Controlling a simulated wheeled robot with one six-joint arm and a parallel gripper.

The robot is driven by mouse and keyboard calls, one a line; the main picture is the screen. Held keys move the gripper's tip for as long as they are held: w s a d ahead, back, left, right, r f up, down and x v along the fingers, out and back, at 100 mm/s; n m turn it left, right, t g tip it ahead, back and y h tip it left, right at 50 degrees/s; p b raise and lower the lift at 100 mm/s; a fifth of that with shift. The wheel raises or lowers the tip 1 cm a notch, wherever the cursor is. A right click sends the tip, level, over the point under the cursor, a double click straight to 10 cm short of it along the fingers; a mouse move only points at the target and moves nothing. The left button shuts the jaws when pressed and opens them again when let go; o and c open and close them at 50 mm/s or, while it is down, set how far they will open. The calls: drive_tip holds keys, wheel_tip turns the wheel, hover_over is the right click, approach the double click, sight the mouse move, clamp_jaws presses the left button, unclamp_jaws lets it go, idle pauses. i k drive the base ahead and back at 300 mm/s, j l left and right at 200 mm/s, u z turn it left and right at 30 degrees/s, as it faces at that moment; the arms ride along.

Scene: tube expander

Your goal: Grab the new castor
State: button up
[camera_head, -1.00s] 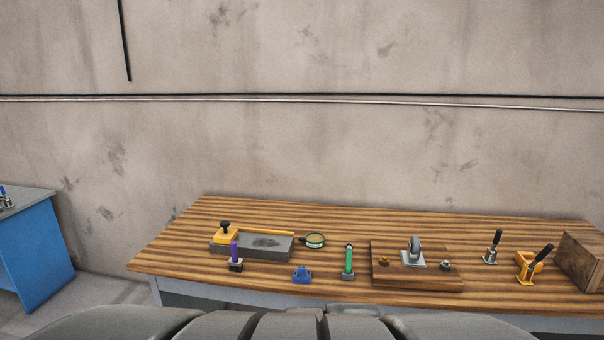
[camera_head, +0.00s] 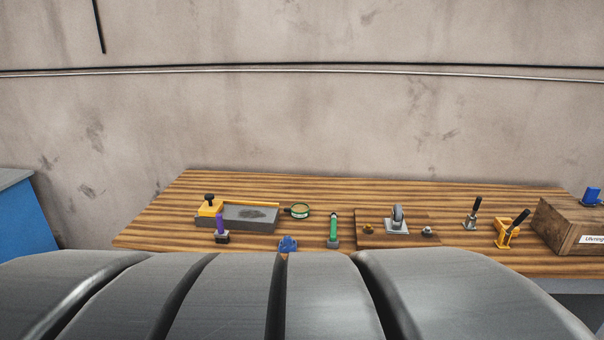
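A castor (camera_head: 398,219) with a grey wheel and a pale metal plate stands upright on a dark wooden board (camera_head: 378,241) on the striped wooden workbench (camera_head: 330,190). A small yellowish part sits to its left on the board and a small metal part to its right. I cannot tell from its look whether this castor is the new one. My gripper is not in view. Large grey rounded parts across the bottom of the view look like my own arm and hide the bench's front edge at the middle.
Left of the board are a green upright tool (camera_head: 333,230), a blue part (camera_head: 288,244), a purple-handled tool (camera_head: 221,229) and a grey block (camera_head: 250,217). To the right are black-handled clamps (camera_head: 508,230) and a wooden crate (camera_head: 567,225). A blue cabinet (camera_head: 25,215) stands left.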

sight(395, 224)
drive_tip(key=i+l+u, duration=0.25)
drive_tip(key=l, duration=0.4)
drive_tip(key=i+l+u, duration=0.1)
drive_tip(key=i+l, duration=0.2)
drive_tip(key=i+l+u, duration=0.15)
drive_tip(key=l, duration=0.25)
drive_tip(key=i+l+u, duration=0.1)
drive_tip(key=l, duration=0.25)
drive_tip(key=i+l+u, duration=0.15)
drive_tip(key=l, duration=0.2)
